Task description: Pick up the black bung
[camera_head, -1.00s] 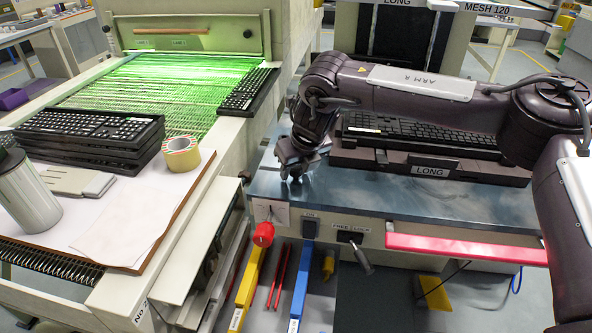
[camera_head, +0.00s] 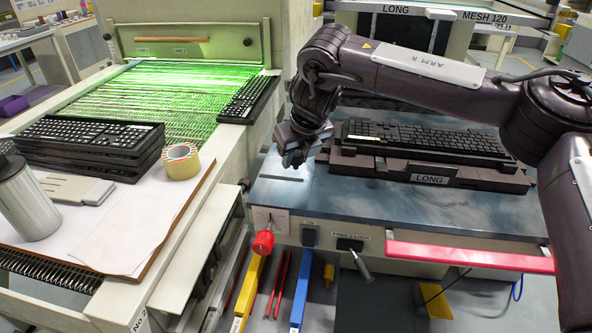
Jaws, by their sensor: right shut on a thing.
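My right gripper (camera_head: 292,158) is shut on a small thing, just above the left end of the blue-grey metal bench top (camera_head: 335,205). The thing is almost wholly hidden by the fingers and too small to make out; I take it to be the black bung. A thin dark slot (camera_head: 281,179) shows in the bench top just below the gripper. No other black bung is clear on the bench. My left gripper is not in view.
A black keyboard (camera_head: 425,138) sits on a dark fixture marked LONG (camera_head: 430,180), right of the gripper. Stacked keyboards (camera_head: 90,140), a tape roll (camera_head: 181,162) and a metal can (camera_head: 30,205) stand at left. A red bar (camera_head: 470,257) edges the bench front.

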